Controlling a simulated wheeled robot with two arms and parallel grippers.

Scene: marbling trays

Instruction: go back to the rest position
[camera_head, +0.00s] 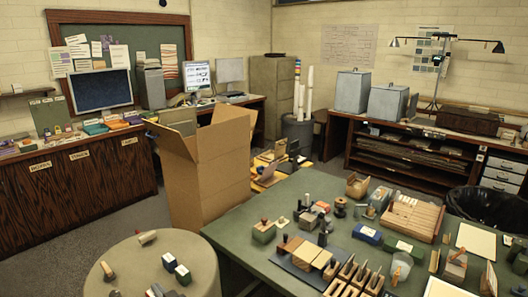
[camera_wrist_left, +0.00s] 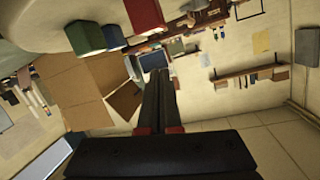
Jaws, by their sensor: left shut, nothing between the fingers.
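My left gripper (camera_wrist_left: 160,72) shows in the left wrist view. Its two dark fingers lie side by side, shut, with nothing between them. They point toward the far part of the room, with the open cardboard box (camera_wrist_left: 70,85) to their left in that picture. I make out no gripper clearly in the head view. My right gripper is not in view.
In the head view a large green worktable (camera_head: 327,190) holds stamps, blocks and wooden trays. A round table (camera_head: 128,262) with small blocks stands at lower left. The tall open cardboard box (camera_head: 208,170) stands on the floor behind them. Grey floor (camera_head: 105,208) lies clear at left.

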